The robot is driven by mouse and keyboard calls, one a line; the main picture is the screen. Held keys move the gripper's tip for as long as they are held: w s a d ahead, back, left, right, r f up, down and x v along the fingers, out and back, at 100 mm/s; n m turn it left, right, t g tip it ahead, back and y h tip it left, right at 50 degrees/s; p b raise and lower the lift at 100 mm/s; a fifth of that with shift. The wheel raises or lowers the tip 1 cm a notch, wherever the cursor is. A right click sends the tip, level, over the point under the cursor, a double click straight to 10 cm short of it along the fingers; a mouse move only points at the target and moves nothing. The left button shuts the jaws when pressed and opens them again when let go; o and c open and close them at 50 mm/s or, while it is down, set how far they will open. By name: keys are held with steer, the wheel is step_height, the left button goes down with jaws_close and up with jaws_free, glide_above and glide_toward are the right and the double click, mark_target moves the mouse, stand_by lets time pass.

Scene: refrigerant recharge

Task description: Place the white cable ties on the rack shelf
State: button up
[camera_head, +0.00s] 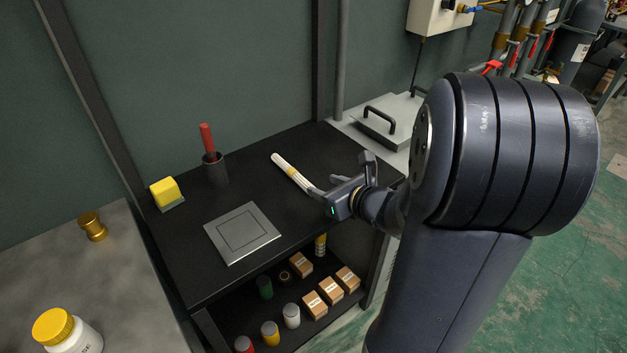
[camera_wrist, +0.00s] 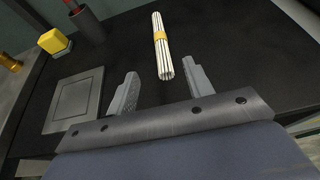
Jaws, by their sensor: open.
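The white cable ties (camera_head: 290,171) are a bundle with a yellow band, lying on the black top of the rack shelf (camera_head: 247,187). In the wrist view the bundle (camera_wrist: 164,58) lies ahead of my gripper (camera_wrist: 157,92), in line with the gap between the two fingers. My gripper (camera_head: 338,186) is open, with nothing between its fingers. The near end of the bundle is close to the fingertips in the wrist view; I cannot tell whether any finger touches it.
A grey square plate (camera_head: 242,233) lies on the top, with a yellow sponge (camera_head: 164,192) and a dark cup (camera_head: 215,171) holding a red-handled item behind it. The lower shelf holds several cartons (camera_head: 331,290) and small jars. A grey box with a handle (camera_head: 378,120) stands at back right.

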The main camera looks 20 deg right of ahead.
mark_target(300, 177)
steer(key=shift+w+a+f+b, duration=0.4)
steer(key=shift+f+b, duration=0.05)
steer(key=shift+b, duration=0.25)
steer(key=x, duration=0.5)
steer(key=shift+w+b, duration=0.15)
steer(key=shift+b, duration=0.15)
steer(key=shift+d+x, duration=0.15)
steer(key=shift+x, duration=1.15)
steer(key=shift+d+x, duration=0.1)
steer(key=shift+x, duration=1.15)
steer(key=shift+w, duration=0.1)
steer(key=shift+c, duration=0.2)
jaws_close()
steer(key=s+a+r+p, duration=0.1)
steer(key=a+r+p, duration=0.1)
steer(key=r+p, duration=0.4)
steer(key=s+a+r+p, duration=0.1)
steer(key=s+r+p, duration=0.1)
steer(key=r+p, duration=0.4)
steer(key=shift+a+p, duration=0.4)
steer(key=shift+p, duration=0.75)
